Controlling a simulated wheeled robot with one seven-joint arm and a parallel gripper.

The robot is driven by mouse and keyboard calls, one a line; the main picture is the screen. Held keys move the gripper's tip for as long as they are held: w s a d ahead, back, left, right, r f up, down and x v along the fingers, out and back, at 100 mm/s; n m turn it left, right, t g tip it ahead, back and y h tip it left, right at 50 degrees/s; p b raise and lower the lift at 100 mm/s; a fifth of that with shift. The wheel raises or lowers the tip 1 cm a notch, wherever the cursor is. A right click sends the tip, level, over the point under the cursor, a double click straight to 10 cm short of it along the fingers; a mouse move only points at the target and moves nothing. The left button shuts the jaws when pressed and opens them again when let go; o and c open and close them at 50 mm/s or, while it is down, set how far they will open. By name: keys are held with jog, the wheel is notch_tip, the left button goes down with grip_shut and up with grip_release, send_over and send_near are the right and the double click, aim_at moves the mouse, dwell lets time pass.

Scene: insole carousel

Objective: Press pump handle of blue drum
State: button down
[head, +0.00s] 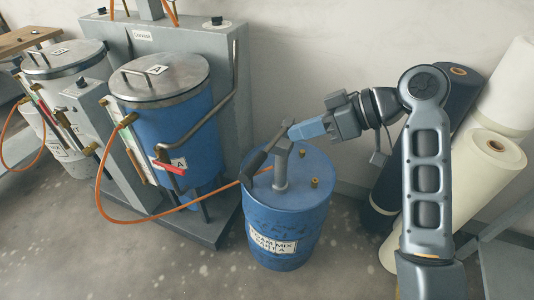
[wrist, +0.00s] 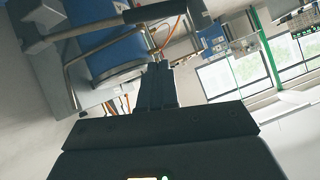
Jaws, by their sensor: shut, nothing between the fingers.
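The blue drum (head: 290,225) stands upright on the floor, with a label on its front. A grey pump post (head: 281,172) rises from its lid. The pump handle (head: 261,156), with a dark grip, slopes from the post top down to the left. My gripper (head: 291,132) is shut and empty at the upper end of the handle, just above the post top; I cannot tell whether it touches. In the wrist view the closed fingers (wrist: 157,85) point toward the dark handle grip (wrist: 165,11), which crosses the top of the picture.
A larger blue tank (head: 190,125) with a metal lid marked A stands behind left on a grey machine frame (head: 226,110). An orange hose (head: 150,217) runs from it to the drum. Cream rolls (head: 485,165) and a dark roll (head: 450,105) lean at the right. Open floor lies in front.

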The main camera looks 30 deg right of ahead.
aim_at(266, 156)
jog(key=w+a+f, duration=0.1)
jog(key=a+f, duration=0.1)
jog(key=w+a+f+p, duration=0.1)
jog(key=w+f, duration=0.1)
jog(key=f, duration=0.1)
jog(key=w+a+f, duration=0.1)
jog(key=a+f, duration=0.1)
jog(key=shift+w+a+f, duration=0.2)
jog(key=shift+a+f, duration=0.1)
jog(key=shift+f, duration=0.1)
